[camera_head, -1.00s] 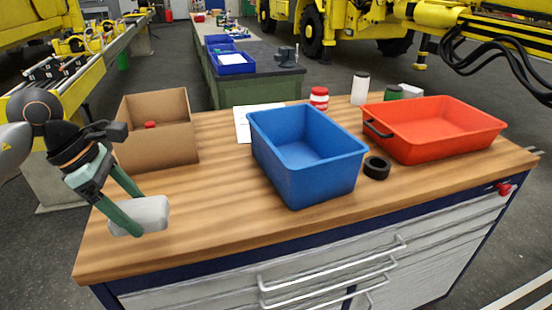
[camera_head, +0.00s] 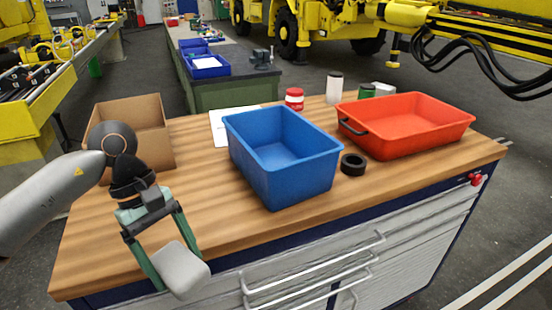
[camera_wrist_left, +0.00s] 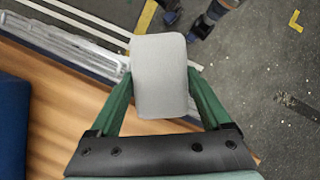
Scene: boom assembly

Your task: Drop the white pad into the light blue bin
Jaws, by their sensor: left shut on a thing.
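The white pad (camera_head: 182,270) is a pale, rounded block. My left gripper (camera_head: 172,268) is shut on it and holds it in front of the workbench's front edge, at the lower left. In the left wrist view the pad (camera_wrist_left: 160,76) sits between the green fingers (camera_wrist_left: 160,90), with the floor behind it. The blue bin (camera_head: 264,178) stands open on the middle of the bench, to the right of and behind the gripper. It looks medium blue and its visible inside looks empty. Part of it shows at the left of the wrist view (camera_wrist_left: 12,125). My right gripper is out of view.
A cardboard box (camera_head: 150,150) stands behind my left arm. A red tray (camera_head: 400,145) is at the right, with a black ring (camera_head: 353,164) between it and the bin. A red-and-white jar (camera_head: 294,99) and a white cylinder (camera_head: 334,88) stand at the back. Bare wood lies left of the bin.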

